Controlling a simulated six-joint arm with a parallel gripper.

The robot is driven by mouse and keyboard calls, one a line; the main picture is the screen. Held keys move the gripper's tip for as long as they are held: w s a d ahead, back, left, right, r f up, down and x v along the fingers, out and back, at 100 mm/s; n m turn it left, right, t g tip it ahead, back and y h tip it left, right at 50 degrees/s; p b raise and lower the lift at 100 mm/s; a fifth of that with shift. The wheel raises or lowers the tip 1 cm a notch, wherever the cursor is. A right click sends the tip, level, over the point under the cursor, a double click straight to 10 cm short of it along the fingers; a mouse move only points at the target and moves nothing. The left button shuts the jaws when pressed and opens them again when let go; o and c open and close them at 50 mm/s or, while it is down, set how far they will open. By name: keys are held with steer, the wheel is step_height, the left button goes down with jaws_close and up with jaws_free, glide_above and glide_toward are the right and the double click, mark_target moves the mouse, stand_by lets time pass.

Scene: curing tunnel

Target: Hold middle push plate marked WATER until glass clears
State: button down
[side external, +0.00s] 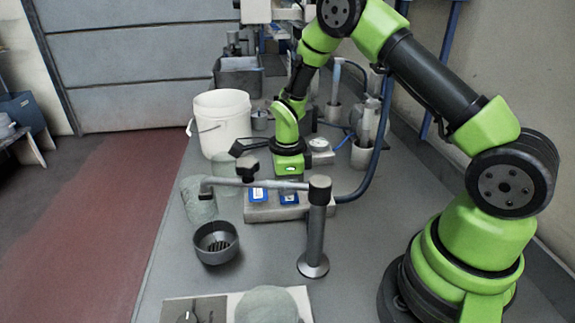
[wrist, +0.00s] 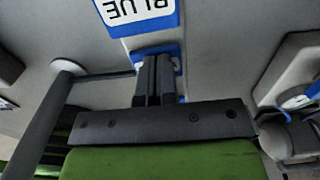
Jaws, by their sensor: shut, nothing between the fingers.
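A low grey block (side external: 262,213) carries blue push plates with white labels: a left one (side external: 258,194) and a right one (side external: 289,198). Their lettering is too small to read from the side. My gripper (side external: 290,172) is low over the block. In the wrist view, my gripper (wrist: 155,60) is shut and empty, its tips over a blue plate (wrist: 178,62) whose label is hidden. I cannot tell whether they touch it. A neighbouring plate (wrist: 140,20) reads BLUE, upside down. A cloudy glass (side external: 197,205) stands under the spout end.
A grey post (side external: 316,235) with a horizontal spout (side external: 255,183) stands in front of the block. A dark bowl (side external: 216,243), white bucket (side external: 222,118) and blue hose (side external: 372,165) surround the work.

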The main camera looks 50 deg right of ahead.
step_height(320, 180, up, 14)
stand_by(0.4)
steer(key=shift+f, duration=0.1)
stand_by(0.6)
steer(key=s+a+r+n+t, duration=0.3)
steer(key=s+a+r+n, duration=0.1)
steer(key=s+r+n, duration=0.5)
steer(key=s+a+r+n+t+y, duration=0.1)
steer(key=s+a+r+n+t, duration=0.1)
steer(key=s+n, duration=0.3)
steer(key=s+a+r+n+t+y, duration=0.1)
steer(key=s+a+n+t, duration=0.1)
steer(key=s+n, duration=0.3)
steer(key=n, duration=0.4)
steer(key=shift+r, duration=0.35)
